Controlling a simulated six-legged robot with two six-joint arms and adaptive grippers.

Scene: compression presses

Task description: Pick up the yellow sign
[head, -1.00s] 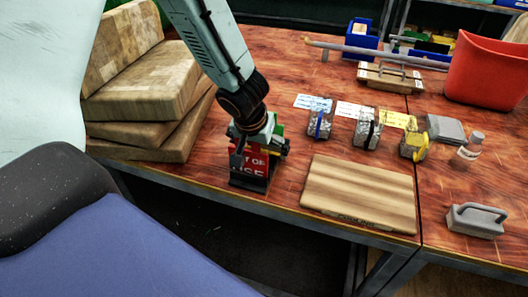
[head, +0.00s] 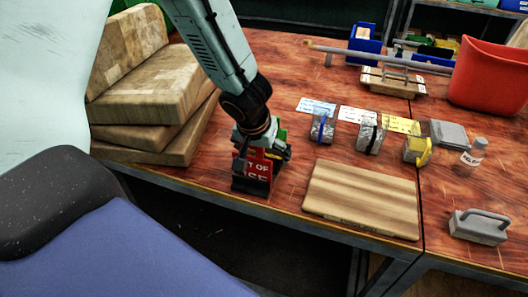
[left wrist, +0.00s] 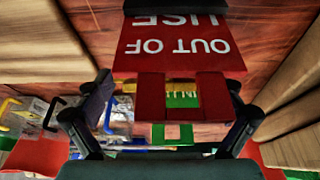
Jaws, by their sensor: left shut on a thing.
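A red sign (head: 258,166) with white "OUT OF USE" lettering stands in a dark holder (head: 250,184) near the table's front edge. In the left wrist view the red sign (left wrist: 180,52) appears upside down. Behind its notch a small strip of the yellow sign (left wrist: 181,87) shows, with green below it; most of the yellow is hidden. My left gripper (head: 258,140) comes down over the top of the signs. My right gripper is not in view.
Stacked wooden blocks (head: 155,90) stand close on the left. A flat wooden board (head: 362,200) lies to the right. A red bin (head: 490,75), a bottle (head: 472,155) and a grey handled block (head: 480,226) are farther right.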

